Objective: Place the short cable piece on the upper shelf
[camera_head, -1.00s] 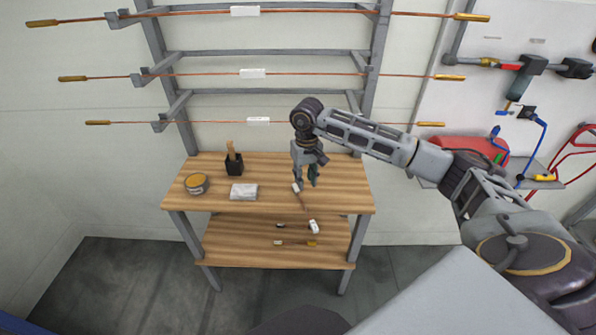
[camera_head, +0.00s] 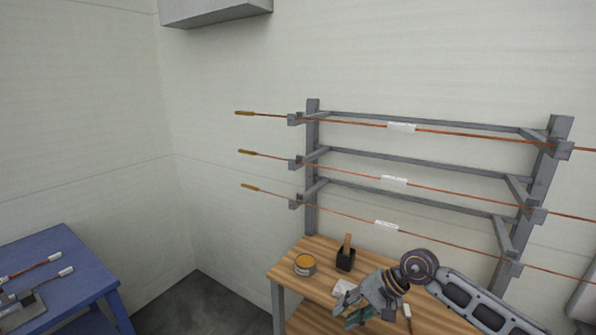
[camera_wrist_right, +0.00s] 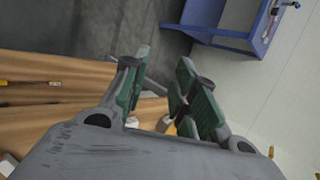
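My right gripper (camera_head: 358,316) hangs over the front of the wooden bench in the head view, open. In the right wrist view its two green-padded fingers (camera_wrist_right: 162,68) stand apart with nothing between their tips. A short piece with a white end (camera_head: 407,311) lies on the bench's upper board (camera_head: 322,278), right of the gripper; the arm partly hides it. In the right wrist view a thin piece with a yellow end (camera_wrist_right: 52,83) lies on wood at the left. I cannot tell which piece is the task's. My left gripper is not in view.
A yellow-topped tin (camera_head: 305,265), a black holder (camera_head: 346,260) and a white block (camera_head: 343,288) stand on the upper board. A rack (camera_head: 312,150) with long copper cables rises behind. A blue table (camera_head: 70,250) at left bears red-brown cable pieces (camera_head: 40,268) with white ends.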

